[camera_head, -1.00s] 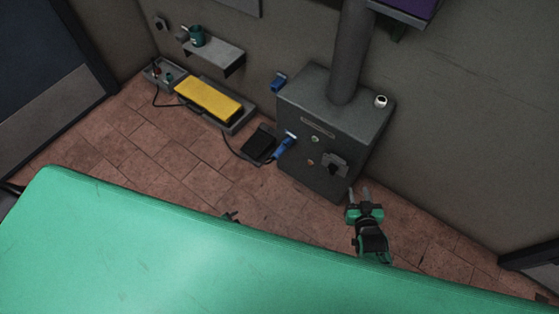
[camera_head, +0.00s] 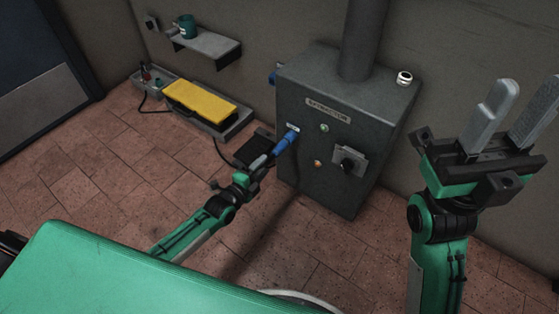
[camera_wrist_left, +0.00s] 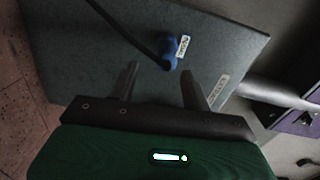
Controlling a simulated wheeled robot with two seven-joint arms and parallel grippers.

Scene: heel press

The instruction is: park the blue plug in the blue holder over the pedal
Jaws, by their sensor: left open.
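The blue plug (camera_head: 286,142) sits in the front face of the grey extractor cabinet (camera_head: 320,185), with a small white label at its end. In the left wrist view the plug (camera_wrist_left: 169,54) shows with a black cable, just beyond and between the fingertips. My left gripper (camera_head: 266,160) is open and close to the plug, apart from it; it also shows in the left wrist view (camera_wrist_left: 160,80). A blue piece on the wall (camera_head: 273,75), probably the holder, is partly hidden behind the cabinet. My right gripper (camera_head: 522,98) is open and empty.
A yellow pad (camera_head: 200,102) lies on a grey tray on the floor by the wall. A wall shelf (camera_head: 205,45) holds a teal mug (camera_head: 187,27). The tiled floor in front is free.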

